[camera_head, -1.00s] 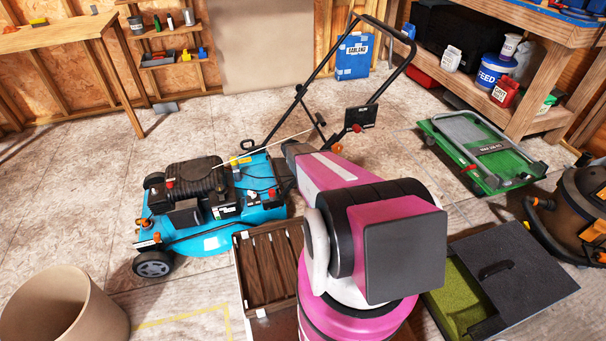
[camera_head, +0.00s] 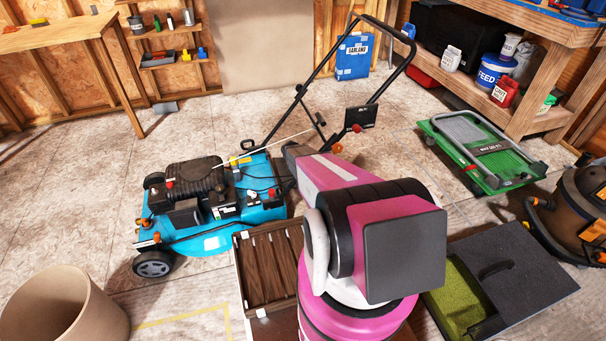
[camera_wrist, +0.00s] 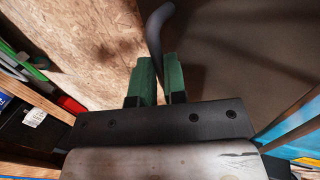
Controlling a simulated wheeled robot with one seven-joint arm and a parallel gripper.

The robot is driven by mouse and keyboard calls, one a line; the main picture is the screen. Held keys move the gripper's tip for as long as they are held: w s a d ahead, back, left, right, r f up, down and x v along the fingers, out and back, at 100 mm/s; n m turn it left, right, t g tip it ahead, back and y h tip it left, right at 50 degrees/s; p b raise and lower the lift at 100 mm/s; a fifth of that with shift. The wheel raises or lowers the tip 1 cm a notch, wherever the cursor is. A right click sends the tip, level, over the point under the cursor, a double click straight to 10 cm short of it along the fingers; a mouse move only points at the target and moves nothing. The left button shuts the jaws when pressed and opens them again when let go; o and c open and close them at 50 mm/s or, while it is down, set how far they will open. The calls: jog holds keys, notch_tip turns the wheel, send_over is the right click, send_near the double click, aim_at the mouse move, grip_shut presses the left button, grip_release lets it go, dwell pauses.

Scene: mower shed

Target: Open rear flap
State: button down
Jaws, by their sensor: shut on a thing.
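The blue mower (camera_head: 220,205) stands left of centre in the head view, its black handlebar rising to the back right. My arm covers the right end of its rear, so the rear flap cannot be made out there. My gripper is hidden behind my arm in the head view. In the wrist view my gripper (camera_wrist: 160,85) has two green fingers close together, with a dark curved handle (camera_wrist: 156,28) running between them. A broad dark surface (camera_wrist: 225,50) lies beside the handle on the right. I cannot tell for certain whether it is the rear flap.
A slatted wooden crate (camera_head: 268,265) sits in front of the mower. A beige bin (camera_head: 62,310) stands front left. A green folding cart (camera_head: 482,150), a dark-lidded box (camera_head: 515,275) and a shop vacuum (camera_head: 580,205) are on the right. Floor behind the mower is clear.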

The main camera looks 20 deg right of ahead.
jog(key=shift+a+r+h, duration=0.3)
jog(key=shift+r+h, duration=0.5)
jog(key=shift+r, duration=0.05)
jog(key=r+h, duration=0.1)
jog(key=a+r+h, duration=0.1)
jog(key=r+h, duration=0.1)
jog(key=shift+a, duration=0.3)
jog(key=shift+a+r+h, duration=1.4)
jog(key=shift+a+r, duration=0.1)
jog(key=c, duration=1.2)
grip_release()
jog(key=shift+o, duration=0.2)
jog(key=shift+a+r, duration=0.1)
jog(key=shift+a, duration=0.05)
